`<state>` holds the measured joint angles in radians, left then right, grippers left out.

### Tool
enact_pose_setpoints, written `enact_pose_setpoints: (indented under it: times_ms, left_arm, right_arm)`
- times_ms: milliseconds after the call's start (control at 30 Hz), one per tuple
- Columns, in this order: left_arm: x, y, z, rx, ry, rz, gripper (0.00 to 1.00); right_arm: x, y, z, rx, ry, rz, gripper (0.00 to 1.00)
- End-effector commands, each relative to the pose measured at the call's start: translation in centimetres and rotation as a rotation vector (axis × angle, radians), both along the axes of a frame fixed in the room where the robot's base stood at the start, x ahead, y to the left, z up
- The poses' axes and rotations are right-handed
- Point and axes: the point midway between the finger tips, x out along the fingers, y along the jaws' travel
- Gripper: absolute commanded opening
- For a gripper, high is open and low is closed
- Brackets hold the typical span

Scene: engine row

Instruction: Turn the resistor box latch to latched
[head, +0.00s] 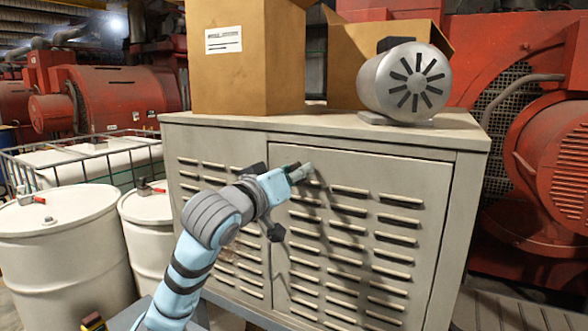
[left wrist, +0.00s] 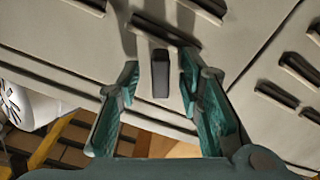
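The resistor box is a grey-beige cabinet with slotted doors (head: 345,158), and it fills the middle of the head view. Its latch (left wrist: 160,74) shows in the left wrist view as a short dark bar on the door face, its long side running up and down the picture. My left gripper (head: 300,172) is in front of the upper door area, near the seam between the doors. In the left wrist view its two green fingers (left wrist: 159,72) are open, one on each side of the latch, with gaps visible. In the head view the latch is hidden behind the gripper. My right gripper is not in view.
On the cabinet top stand cardboard boxes (head: 245,75) and a silver motor (head: 408,82). White drums (head: 60,245) stand at the left. Red machines (head: 545,170) stand at the right and behind. The louvres stand out slightly from the doors.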

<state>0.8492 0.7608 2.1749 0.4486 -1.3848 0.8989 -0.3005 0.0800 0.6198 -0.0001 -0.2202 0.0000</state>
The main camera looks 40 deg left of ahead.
Motion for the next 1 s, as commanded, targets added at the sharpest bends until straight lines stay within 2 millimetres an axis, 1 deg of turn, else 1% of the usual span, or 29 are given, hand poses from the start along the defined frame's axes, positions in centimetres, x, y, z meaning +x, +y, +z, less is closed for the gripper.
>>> enact_pose_setpoints:
  times_ms: [167,300,367,400,500,567,667,700,800,900,1000]
  left_arm:
    - [0.0,0.0,-0.1,0.000,0.000,-0.001,0.33]
    - [0.0,0.0,-0.1,0.000,0.000,-0.001,0.11]
    - [0.0,0.0,0.0,0.000,0.000,-0.001,0.01]
    - [0.0,0.0,0.0,0.000,0.000,-0.001,0.00]
    - [0.0,0.0,0.0,0.001,0.000,-0.001,0.00]
    - [0.0,0.0,0.1,0.024,0.004,0.000,0.00]
    - [0.0,0.0,0.5,0.167,0.025,-0.001,0.00]
    - [0.0,0.0,0.5,0.243,0.037,-0.002,0.00]
    - [0.0,0.0,0.5,0.404,0.055,-0.003,0.00]
    - [-0.1,0.0,0.2,0.474,0.060,-0.003,0.00]
    - [-0.1,0.0,0.1,0.478,0.056,-0.001,0.00]
  right_arm:
    - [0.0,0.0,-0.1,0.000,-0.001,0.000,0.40]
    - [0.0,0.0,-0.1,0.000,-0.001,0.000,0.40]
    - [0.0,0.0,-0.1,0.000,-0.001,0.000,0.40]
    - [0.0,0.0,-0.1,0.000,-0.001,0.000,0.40]
    - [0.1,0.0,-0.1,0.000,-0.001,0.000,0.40]
    - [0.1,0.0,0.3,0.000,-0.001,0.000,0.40]
    - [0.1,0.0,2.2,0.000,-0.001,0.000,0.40]
    - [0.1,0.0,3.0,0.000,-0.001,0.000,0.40]
    - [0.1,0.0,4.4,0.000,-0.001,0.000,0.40]
    - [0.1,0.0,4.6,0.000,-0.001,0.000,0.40]
    - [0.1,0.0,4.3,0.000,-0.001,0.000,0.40]
